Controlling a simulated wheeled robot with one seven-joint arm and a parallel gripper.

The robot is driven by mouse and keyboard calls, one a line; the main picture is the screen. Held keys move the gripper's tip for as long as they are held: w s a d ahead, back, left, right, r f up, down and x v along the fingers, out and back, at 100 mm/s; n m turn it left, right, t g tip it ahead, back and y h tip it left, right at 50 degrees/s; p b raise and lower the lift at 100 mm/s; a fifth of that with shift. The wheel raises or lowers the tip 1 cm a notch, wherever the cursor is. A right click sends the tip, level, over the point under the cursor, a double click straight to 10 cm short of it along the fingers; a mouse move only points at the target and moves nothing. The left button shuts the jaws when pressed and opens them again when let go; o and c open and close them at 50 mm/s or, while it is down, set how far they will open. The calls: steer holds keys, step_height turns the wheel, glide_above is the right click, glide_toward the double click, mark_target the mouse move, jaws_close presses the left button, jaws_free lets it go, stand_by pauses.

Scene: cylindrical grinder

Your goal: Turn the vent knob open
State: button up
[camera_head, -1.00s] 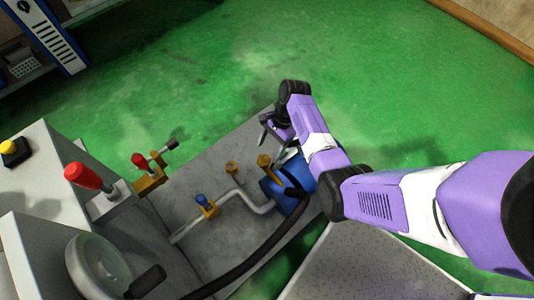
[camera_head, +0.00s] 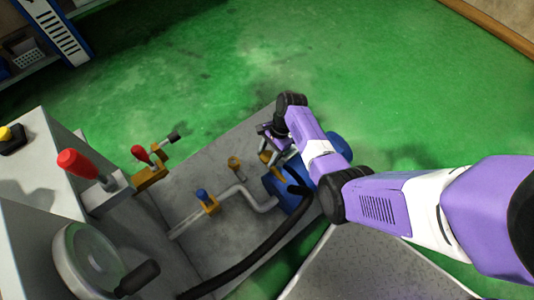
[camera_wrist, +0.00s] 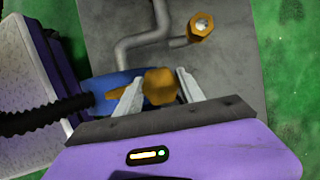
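A brass-coloured knob (camera_wrist: 160,86), which I take to be the vent knob, stands by the blue tank (camera_wrist: 112,88) on the grey machine bed. In the head view the knob (camera_head: 265,157) shows partly beside my gripper (camera_head: 273,140). In the wrist view my gripper (camera_wrist: 160,78) is open, with one finger on each side of the knob. A narrow gap seems to show beside the knob, and I cannot tell whether either finger touches it. Part of the tank is hidden by my arm.
A second brass fitting (camera_head: 233,163) and a blue-handled valve on a grey pipe (camera_head: 203,197) stand left of the knob. A black hose (camera_head: 262,250) runs below. Red-handled levers (camera_head: 80,163) and a handwheel (camera_head: 88,262) are farther left. Green floor lies beyond the bed.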

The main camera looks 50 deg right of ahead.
steer(key=c, duration=0.6)
steer(key=shift+n, duration=0.3)
steer(key=shift+n+g, duration=0.6)
steer(key=shift+n, duration=0.4)
steer(key=n+g, duration=0.1)
steer(key=n, duration=0.3)
steer(key=shift+g, duration=0.4)
steer(key=n, duration=0.3)
steer(key=n+g+h, duration=0.1)
steer(key=n, duration=0.2)
steer(key=shift+h+b, duration=0.3)
steer(key=shift+b, duration=0.1)
steer(key=n+h, duration=0.1)
steer(key=n, duration=0.1)
steer(key=n+g, duration=0.1)
steer(key=n, duration=0.2)
steer(key=shift+h, duration=0.4)
steer(key=shift+n, duration=0.3)
